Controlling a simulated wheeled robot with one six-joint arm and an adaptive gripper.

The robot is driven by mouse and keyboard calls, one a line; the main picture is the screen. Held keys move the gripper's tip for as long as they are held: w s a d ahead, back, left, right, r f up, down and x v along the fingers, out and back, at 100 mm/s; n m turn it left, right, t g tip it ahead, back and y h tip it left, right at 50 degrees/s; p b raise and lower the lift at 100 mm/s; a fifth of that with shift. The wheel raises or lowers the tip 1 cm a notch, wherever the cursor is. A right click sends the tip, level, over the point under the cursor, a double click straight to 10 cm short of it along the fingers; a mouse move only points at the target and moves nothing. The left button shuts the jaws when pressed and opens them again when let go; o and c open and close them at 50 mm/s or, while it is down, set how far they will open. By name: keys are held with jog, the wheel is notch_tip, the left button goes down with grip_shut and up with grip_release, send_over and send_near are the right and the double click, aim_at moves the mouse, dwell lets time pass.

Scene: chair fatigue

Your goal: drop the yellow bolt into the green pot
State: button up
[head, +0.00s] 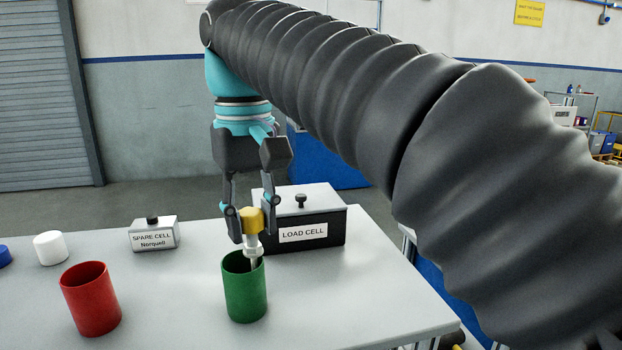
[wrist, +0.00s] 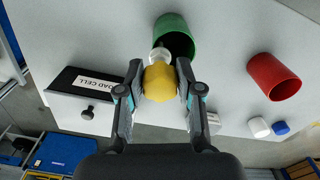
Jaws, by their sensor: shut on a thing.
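The yellow bolt (head: 251,219) has a yellow head and a pale metal shank that points down. My gripper (head: 251,225) is shut on the bolt's yellow head. In the head view the shank's lower end shows at the mouth of the green pot (head: 245,295), overlapping its far rim. The pot stands upright on the table. In the wrist view the yellow head (wrist: 160,83) is between my two fingers, and the green pot (wrist: 175,25) is just beyond it. How deep the shank's tip reaches is hard to tell.
A red pot (head: 91,300) stands to the left. A black load cell box (head: 325,222) sits close behind the green pot. A spare cell box (head: 154,234), a white cap (head: 50,248) and a blue cap (head: 4,256) are at the left. The table (head: 180,300) is clear between the pots.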

jog(key=o, duration=1.1)
jog(key=shift+o, duration=0.2)
jog(key=shift+r, duration=0.1)
